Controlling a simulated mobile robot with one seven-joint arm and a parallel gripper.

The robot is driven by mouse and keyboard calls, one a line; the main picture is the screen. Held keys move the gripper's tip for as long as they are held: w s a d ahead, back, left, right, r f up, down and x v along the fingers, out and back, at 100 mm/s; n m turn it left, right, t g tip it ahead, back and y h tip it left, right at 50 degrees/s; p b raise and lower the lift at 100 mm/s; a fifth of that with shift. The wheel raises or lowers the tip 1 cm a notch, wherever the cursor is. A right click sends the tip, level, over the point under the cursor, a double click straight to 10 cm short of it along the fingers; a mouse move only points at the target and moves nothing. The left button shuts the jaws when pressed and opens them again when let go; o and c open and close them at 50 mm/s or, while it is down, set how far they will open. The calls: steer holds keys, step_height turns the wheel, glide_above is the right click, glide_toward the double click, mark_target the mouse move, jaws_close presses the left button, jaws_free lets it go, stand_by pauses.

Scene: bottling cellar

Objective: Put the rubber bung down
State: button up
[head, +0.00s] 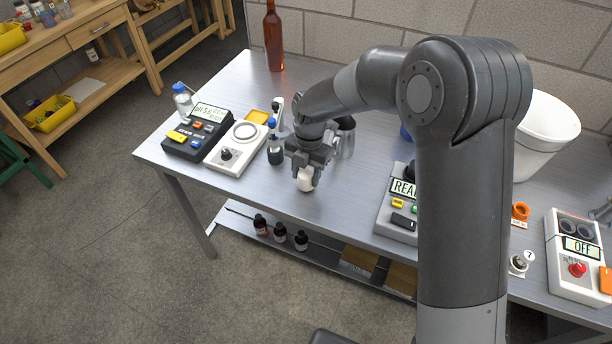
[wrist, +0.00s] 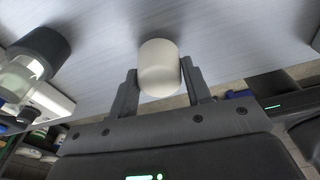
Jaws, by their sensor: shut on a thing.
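The rubber bung (head: 305,180) is a small off-white, rounded piece. My gripper (head: 306,172) is shut on it, with one finger on each side, near the front edge of the metal table (head: 262,199). In the wrist view the bung (wrist: 158,66) sits between the two fingertips of my gripper (wrist: 158,84), with the table's grey top behind it. I cannot tell whether the bung touches the table top.
A bottle with a blue cap (head: 274,146) in a dark holder and a white stirrer (head: 238,150) stand left of my gripper. A black pH meter (head: 197,131) is farther left. A metal cup (head: 346,141) is close behind on the right. The table front near my gripper is clear.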

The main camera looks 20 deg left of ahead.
mark_target(309, 169)
steer(key=shift+f, duration=0.6)
steer(key=shift+f, duration=0.1)
steer(key=o, duration=1)
step_height(309, 169, up, 12)
steer(key=w, duration=0.1)
steer(key=shift+w, duration=0.25)
